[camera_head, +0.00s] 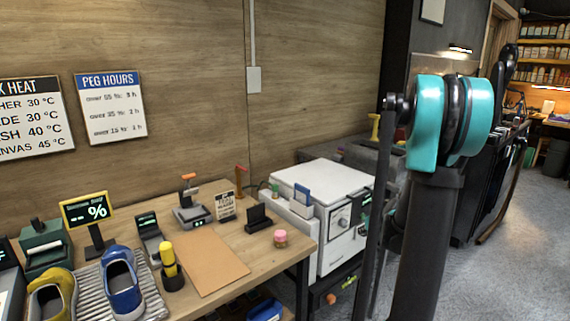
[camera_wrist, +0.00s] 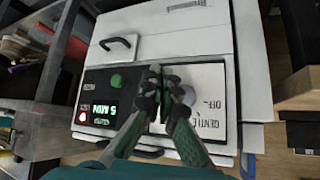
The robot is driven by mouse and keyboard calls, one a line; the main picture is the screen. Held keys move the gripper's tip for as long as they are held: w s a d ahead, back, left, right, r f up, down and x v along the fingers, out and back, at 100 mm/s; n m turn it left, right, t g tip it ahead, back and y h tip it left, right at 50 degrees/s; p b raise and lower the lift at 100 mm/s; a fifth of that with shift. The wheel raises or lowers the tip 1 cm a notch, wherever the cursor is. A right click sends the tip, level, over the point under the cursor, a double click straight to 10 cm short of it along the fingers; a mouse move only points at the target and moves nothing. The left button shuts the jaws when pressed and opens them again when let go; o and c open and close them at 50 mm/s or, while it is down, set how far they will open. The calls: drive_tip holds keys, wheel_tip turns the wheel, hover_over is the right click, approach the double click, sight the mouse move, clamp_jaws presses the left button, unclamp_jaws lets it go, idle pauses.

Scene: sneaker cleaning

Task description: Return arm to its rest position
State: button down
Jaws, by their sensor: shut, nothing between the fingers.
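My arm (camera_head: 440,140), teal and black, stands upright at the right of the head view. My gripper (camera_wrist: 160,80) shows in the wrist view with its two fingertips together and nothing between them. It is in front of the panel of a white machine (camera_wrist: 180,45). The panel has a green button (camera_wrist: 116,81), a lit display (camera_wrist: 104,109) reading "5 MIN" and a red light (camera_wrist: 82,117). A round knob (camera_wrist: 188,95) is partly hidden behind the right finger. I cannot tell whether the fingers touch the panel.
Open grey floor (camera_head: 510,220) lies at the right.

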drive_tip(key=s+a+g, duration=0.1)
drive_tip(key=s+a, duration=0.2)
drive_tip(key=s, duration=0.6)
drive_tip(key=s+a+f+m+g+h, duration=0.1)
drive_tip(key=s+a, duration=0.3)
drive_tip(key=s, duration=0.6)
drive_tip(key=s+a+f+g+h, duration=0.1)
drive_tip(key=s+a, duration=0.3)
drive_tip(key=s, duration=0.5)
drive_tip(key=shift+s+a+g, duration=0.15)
drive_tip(key=shift+s+g, duration=0.15)
drive_tip(key=shift+g, duration=0.4)
